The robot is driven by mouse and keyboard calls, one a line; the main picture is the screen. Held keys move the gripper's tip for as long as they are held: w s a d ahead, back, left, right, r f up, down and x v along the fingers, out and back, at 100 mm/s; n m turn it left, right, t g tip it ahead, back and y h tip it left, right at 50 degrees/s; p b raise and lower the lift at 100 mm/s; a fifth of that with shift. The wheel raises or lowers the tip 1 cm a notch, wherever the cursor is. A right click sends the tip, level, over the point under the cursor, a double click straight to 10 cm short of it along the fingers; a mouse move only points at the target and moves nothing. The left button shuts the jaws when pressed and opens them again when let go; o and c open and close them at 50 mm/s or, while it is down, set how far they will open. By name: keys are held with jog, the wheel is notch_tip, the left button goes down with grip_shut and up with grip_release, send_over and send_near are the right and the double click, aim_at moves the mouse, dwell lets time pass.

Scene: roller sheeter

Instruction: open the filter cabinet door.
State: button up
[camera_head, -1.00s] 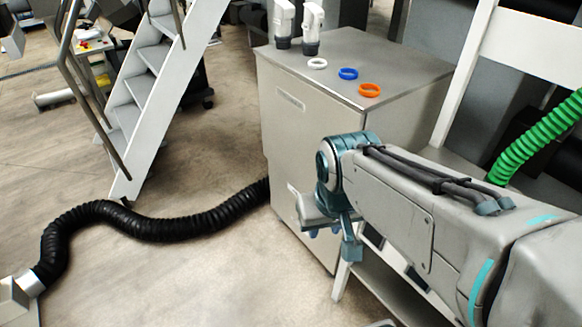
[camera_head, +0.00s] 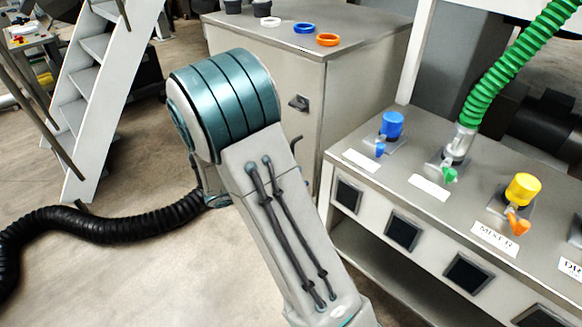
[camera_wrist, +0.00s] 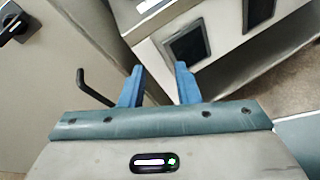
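The filter cabinet (camera_head: 262,72) is a grey metal box left of the bench in the head view. Its front door looks shut and flush. A black rotary latch (camera_head: 299,102) sits near the door's right edge; it also shows at the top left of the wrist view (camera_wrist: 14,24). A dark bent handle (camera_wrist: 96,88) stands out from the door below the latch, partly hidden behind my arm in the head view. My gripper (camera_wrist: 158,84) is open and empty, its blue fingers apart. The handle lies just left of the left finger, outside the gap, apparently apart from it.
A bench (camera_head: 338,146) with coloured valves and a green hose (camera_head: 505,68) stands close on the right. A black hose (camera_head: 110,228) lies on the floor at left, near white stairs (camera_head: 85,90). Rings (camera_head: 328,40) lie on the cabinet top.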

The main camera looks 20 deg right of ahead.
jog(key=w+a+f+n+t+h+b, duration=0.1)
jog(key=w+a+f+n+t+b, duration=0.3)
jog(key=w+f+n+t, duration=0.45)
jog(key=shift+n+g, duration=0.25)
jog(key=shift+g, duration=0.3)
jog(key=x, duration=0.9)
jog(key=w+x, duration=0.1)
jog(key=x, duration=0.3)
jog(key=shift+w+f, duration=0.15)
jog(key=shift+f, duration=0.1)
jog(key=shift+a, duration=0.1)
grip_shut()
